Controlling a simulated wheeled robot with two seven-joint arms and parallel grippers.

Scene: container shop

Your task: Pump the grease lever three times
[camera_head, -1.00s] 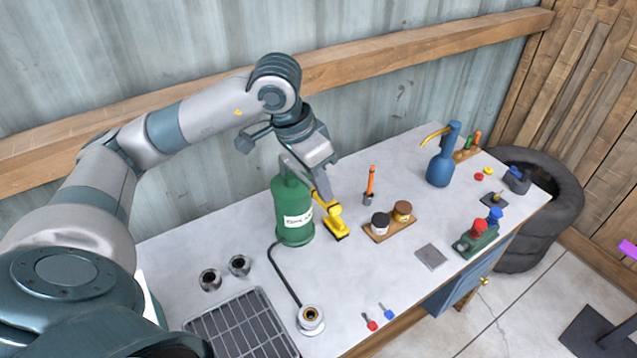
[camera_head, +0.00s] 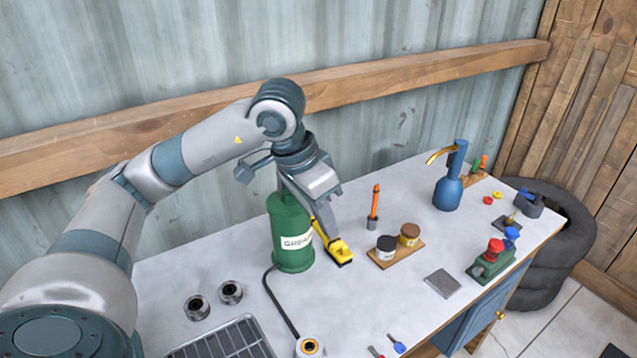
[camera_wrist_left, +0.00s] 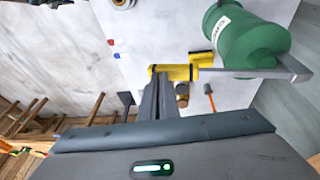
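The green grease can (camera_head: 291,235) stands on the workbench, with a black hose at its base. Its lever is a grey bar with a yellow grip (camera_wrist_left: 180,73), which also shows in the head view (camera_head: 317,227) at the can's right side. My left gripper (camera_wrist_left: 159,78) is above and right of the can, fingers pointing down. Its fingers are close together at the yellow grip and look shut on it. In the head view my left gripper (camera_head: 325,214) partly covers the lever. My right gripper is in neither view.
A yellow-and-black block (camera_head: 341,252) sits right of the can. Beyond are an orange-handled tool (camera_head: 374,203), two jars on a wooden board (camera_head: 411,255), and a blue oil can (camera_head: 448,187). A metal grate (camera_head: 225,343) lies in front. The wall is close behind.

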